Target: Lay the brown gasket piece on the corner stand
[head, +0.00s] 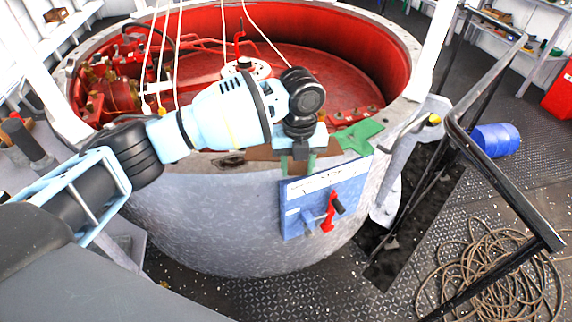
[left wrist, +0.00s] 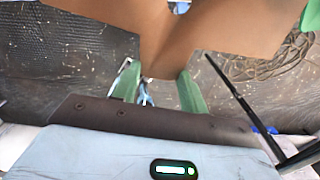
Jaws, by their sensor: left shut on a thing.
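My left gripper (head: 298,166) reaches in from the left and hangs over the near rim of the large round grey tank. Its two green fingers point down and are shut on the brown gasket piece (head: 262,153), a flat brown sheet that shows mostly left of the fingers and partly behind them. In the left wrist view the gasket piece (left wrist: 215,28) fills the top, and its narrow part sits between the fingertips (left wrist: 160,82). I cannot tell whether the gasket touches the rim. I cannot clearly make out the corner stand. My right gripper is not in view.
The grey tank (head: 210,215) has a red inside with pipes. A green sheet (head: 358,137) lies at its near right rim. A blue panel (head: 345,187) with a red lever hangs below the gripper. Black railing (head: 490,165), coiled rope (head: 490,270) and a blue drum (head: 497,139) are right.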

